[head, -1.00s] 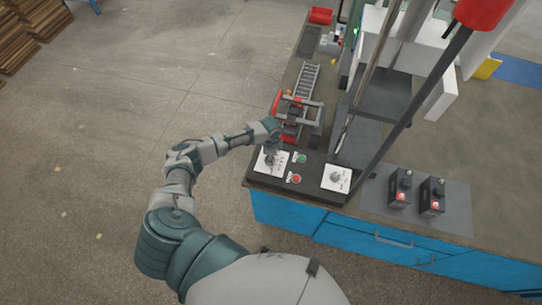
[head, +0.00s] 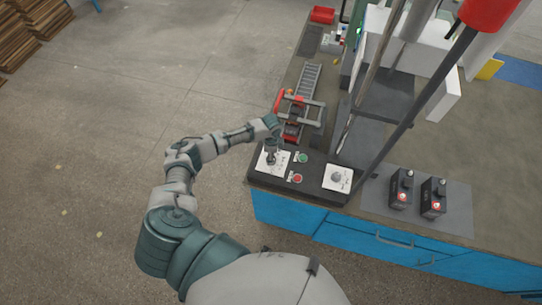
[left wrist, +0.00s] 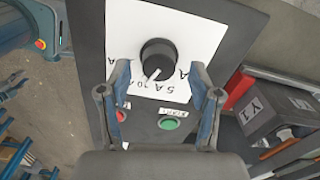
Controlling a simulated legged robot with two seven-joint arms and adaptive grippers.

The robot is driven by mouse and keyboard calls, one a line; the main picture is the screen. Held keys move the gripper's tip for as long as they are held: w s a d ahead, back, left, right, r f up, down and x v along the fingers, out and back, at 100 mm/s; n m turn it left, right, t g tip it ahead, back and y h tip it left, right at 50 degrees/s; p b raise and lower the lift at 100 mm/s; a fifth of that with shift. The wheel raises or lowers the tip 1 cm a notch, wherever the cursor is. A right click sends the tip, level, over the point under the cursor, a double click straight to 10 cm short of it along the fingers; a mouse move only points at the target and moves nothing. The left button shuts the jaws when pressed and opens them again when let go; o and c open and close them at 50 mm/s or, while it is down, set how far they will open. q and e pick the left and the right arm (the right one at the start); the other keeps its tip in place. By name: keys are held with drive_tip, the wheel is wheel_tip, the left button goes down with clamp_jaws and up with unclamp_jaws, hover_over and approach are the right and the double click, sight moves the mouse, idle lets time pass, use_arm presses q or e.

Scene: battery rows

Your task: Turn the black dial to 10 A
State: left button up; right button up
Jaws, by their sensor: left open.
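The black dial (left wrist: 158,58) sits on a white card (left wrist: 187,32) on the dark panel (left wrist: 90,35). Its white pointer line points down and slightly left in the left wrist view, toward printed labels that include "5 A" and what looks like "10 A". My left gripper (left wrist: 159,74) is open, with one finger on each side of the dial's lower part; contact is not visible. In the head view the left gripper (head: 272,146) is over the left white card (head: 268,169) and hides part of the dial. My right gripper is out of view.
A red button (left wrist: 121,115) and a green button (left wrist: 171,122) lie below the dial, close to the fingers. A second card with a grey dial (head: 337,177) is right on the panel. Two black devices (head: 401,188) (head: 433,196) stand further right.

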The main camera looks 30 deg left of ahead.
use_arm(q)
wheel_tip(320, 180, up, 10)
drive_tip(key=shift+r, duration=0.25)
idle(0.5)
